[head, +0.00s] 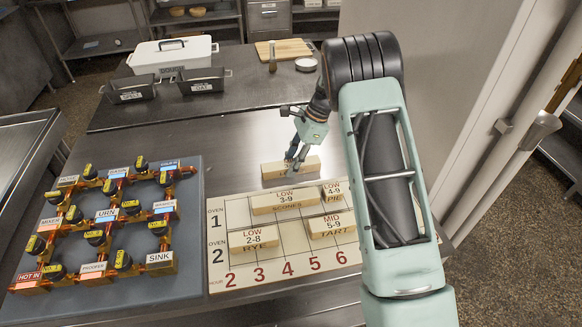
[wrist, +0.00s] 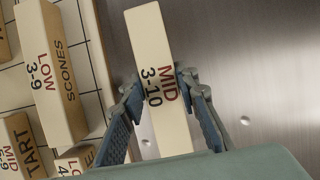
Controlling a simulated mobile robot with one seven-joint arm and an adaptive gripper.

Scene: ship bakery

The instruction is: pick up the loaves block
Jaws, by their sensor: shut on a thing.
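A long cream block marked "MID 3-10" (wrist: 152,50) is between the two fingers of my gripper (wrist: 158,88) in the wrist view. The fingers press on its two long sides, near its middle. No product name shows on its visible part, so I cannot read whether it says loaves. In the head view the same pale block (head: 272,171) is at the steel counter just behind the oven board, with my gripper (head: 294,160) on it from above. I cannot tell whether it is raised off the counter.
The oven board (head: 222,213) holds the scones (head: 283,202), rye (head: 254,240), tart (head: 332,226) and pie (head: 333,191) blocks. A blue-grey board with orange pipes (head: 180,285) lies left. Dark tins (head: 131,90), a white box (head: 172,52) and a wooden board (head: 283,49) stand behind.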

